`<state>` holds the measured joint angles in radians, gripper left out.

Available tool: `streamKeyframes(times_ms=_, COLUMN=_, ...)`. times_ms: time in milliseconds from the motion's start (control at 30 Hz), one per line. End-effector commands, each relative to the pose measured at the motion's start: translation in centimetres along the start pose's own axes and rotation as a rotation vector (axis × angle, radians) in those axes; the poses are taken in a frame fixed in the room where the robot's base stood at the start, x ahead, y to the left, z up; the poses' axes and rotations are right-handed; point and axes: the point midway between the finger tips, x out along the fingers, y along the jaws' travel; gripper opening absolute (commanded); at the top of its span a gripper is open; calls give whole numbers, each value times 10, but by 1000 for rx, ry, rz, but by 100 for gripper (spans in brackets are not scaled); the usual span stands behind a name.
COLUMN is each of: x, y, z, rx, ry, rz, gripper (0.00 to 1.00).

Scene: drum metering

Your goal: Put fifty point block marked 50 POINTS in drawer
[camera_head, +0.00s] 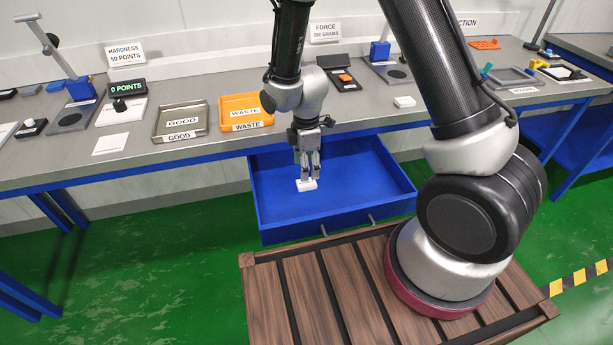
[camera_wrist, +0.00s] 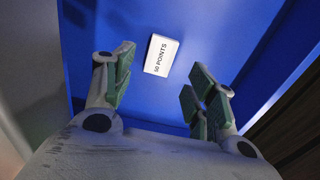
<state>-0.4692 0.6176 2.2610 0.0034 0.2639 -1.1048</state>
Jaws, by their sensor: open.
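The white fifty point block (camera_wrist: 161,55), marked 50 POINTS, lies on the blue floor of the open drawer. In the head view the block (camera_head: 306,185) shows as a small white piece just under my fingertips. The blue drawer (camera_head: 375,190) is pulled out below the bench. My gripper (camera_head: 307,172) points down inside the drawer. In the wrist view my gripper (camera_wrist: 160,85) is open, with its green-padded fingers apart and the block beyond and between them, not clasped.
On the bench stand a grey GOOD tray (camera_head: 180,123), an orange WASTE tray (camera_head: 240,112) and a green 0 POINTS display (camera_head: 127,88). A white block (camera_head: 404,102) lies right of the arm. The drawer's right half is empty.

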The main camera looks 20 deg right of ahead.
Motion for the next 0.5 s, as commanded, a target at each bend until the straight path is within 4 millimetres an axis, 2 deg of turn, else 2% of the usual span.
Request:
streamKeyframes(times_ms=33, x=-13, y=1, z=-1, rx=0, ry=2, rz=5, gripper=57)
streamKeyframes(times_ms=200, x=-45, y=1, z=0, rx=0, ry=1, rz=3, gripper=57)
streamKeyframes(times_ms=333, x=-58, y=0, z=0, rx=0, ry=1, rz=1, gripper=57)
streamKeyframes(times_ms=500, x=-64, y=0, z=0, rx=1, ry=-1, rz=-1, gripper=57)
